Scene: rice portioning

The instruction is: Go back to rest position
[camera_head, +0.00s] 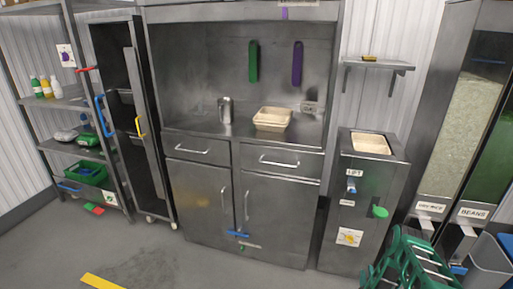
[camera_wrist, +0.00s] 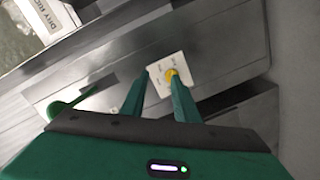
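My gripper (camera_wrist: 158,78) is green. Its two fingers stand apart in the wrist view with nothing between them. Beyond the fingertips is a metal cabinet face with a white and yellow sticker (camera_wrist: 160,86). Green parts of my arm show at the lower right of the head view, in front of the dispensers and beside the lift cabinet (camera_head: 365,225). I cannot tell the exact gap between the fingers and the cabinet.
Dispensers labelled rice (camera_head: 431,207) and beans (camera_head: 474,212) are at right.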

